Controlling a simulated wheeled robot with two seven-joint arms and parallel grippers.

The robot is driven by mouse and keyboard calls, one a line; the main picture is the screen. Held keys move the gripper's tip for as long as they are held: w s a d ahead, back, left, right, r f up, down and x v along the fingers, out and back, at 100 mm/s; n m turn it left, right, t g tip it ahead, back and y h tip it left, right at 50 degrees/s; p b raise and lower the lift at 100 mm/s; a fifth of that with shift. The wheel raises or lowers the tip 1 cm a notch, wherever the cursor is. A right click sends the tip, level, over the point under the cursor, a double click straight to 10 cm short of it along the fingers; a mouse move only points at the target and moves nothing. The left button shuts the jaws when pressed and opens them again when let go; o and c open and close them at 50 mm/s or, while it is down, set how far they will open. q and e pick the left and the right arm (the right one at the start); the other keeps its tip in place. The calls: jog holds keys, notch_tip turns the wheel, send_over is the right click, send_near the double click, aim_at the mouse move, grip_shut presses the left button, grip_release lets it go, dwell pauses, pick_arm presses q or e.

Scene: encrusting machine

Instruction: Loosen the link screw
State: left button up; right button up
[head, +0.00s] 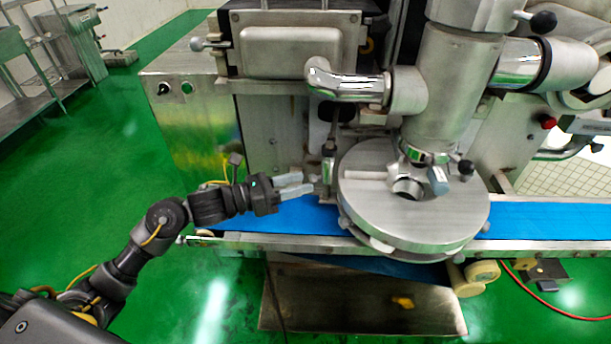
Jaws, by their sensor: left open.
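The encrusting machine fills the middle and right, with a round metal disc housing (415,215) above a blue conveyor belt (540,219). A small upright metal link (329,165) stands just left of the disc. The link screw is too small to make out for certain; small metal parts show at the link's lower end. My left gripper (308,183) reaches in from the left, above the belt. Its two pale fingers are apart and point right at the lower part of the link. I see nothing held between them. Whether the fingertips touch the link is unclear. My right gripper is out of view.
A thick column with a chrome elbow pipe (345,84) rises above the disc. A steel cabinet with a switch and green button (187,88) stands behind my left arm. The conveyor's metal front rail (290,243) runs below the gripper.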

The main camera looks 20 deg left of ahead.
aim_at(314, 178)
pick_arm(q)
jog(key=shift+w+d, duration=0.4)
jog(key=shift+d, duration=0.05)
jog(key=shift+w+d, duration=0.35)
jog(key=shift+d, duration=0.05)
jog(key=c, duration=1)
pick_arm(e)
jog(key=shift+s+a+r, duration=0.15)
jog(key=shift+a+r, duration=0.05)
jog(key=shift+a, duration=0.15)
